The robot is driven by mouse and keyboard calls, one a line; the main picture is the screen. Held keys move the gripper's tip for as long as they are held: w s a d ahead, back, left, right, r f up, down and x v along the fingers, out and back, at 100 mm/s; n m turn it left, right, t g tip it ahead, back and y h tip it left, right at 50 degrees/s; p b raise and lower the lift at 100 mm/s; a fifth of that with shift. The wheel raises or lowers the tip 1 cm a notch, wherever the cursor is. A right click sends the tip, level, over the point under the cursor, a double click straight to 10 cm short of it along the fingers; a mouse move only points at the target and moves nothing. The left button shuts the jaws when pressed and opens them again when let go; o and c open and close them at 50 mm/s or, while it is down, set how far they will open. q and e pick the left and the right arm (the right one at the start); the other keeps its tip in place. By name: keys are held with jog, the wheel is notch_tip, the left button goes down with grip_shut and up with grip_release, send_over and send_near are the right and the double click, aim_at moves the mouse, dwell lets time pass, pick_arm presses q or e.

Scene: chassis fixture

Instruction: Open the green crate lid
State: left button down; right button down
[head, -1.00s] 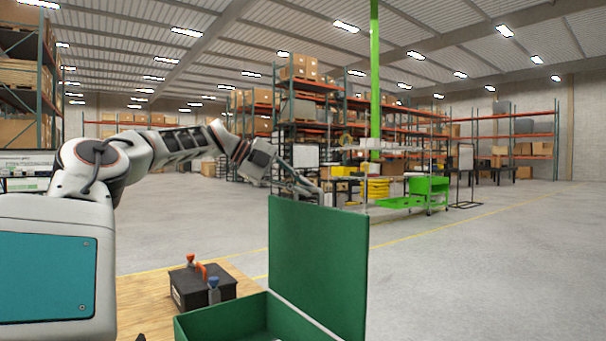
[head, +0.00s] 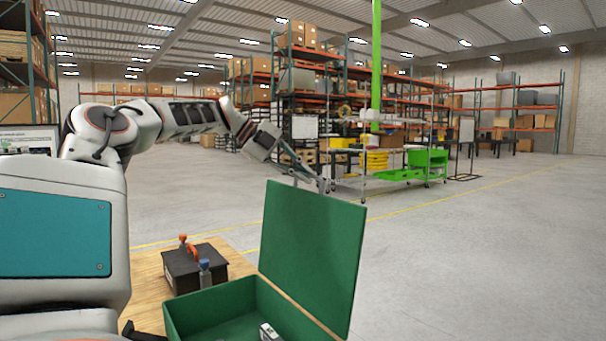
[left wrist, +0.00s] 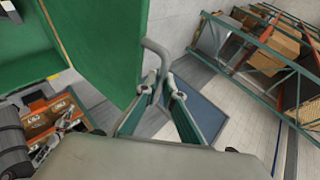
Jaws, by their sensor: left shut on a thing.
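The green crate (head: 212,307) stands at the front of the wooden table, its inside visible. Its green lid (head: 312,255) is raised, standing steeply and leaning slightly to the right in the head view. The lid also shows in the left wrist view (left wrist: 100,45), with a grey bar handle (left wrist: 155,47) at its edge. My left gripper (head: 322,184) is at the lid's upper far side; in the left wrist view its fingers (left wrist: 160,92) are shut on the handle's end. The handle is too small to make out in the head view. My right gripper is not seen.
A small pale object (head: 268,332) lies inside the crate. Open floor lies to the right; a shelf cart (head: 400,178) and racks stand farther back.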

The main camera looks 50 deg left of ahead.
pick_arm(q)
jog(key=c, duration=2.2)
grip_release()
jog(key=shift+s+d+f, duration=0.1)
jog(key=shift+d+f, duration=0.3)
jog(key=shift+f, duration=0.35)
jog(key=shift+o, duration=0.2)
jog(key=shift+w+d+r, duration=0.1)
jog(key=shift+w+d, duration=0.15)
jog(key=shift+s+a+r, duration=0.1)
jog(key=shift+a+r, duration=0.05)
jog(key=shift+a+r, duration=0.1)
jog(key=shift+r, duration=0.05)
jog(key=shift+s+a+r, duration=0.1)
jog(key=shift+s+r, duration=0.1)
jog(key=v, duration=1.1)
jog(key=shift+a, duration=0.15)
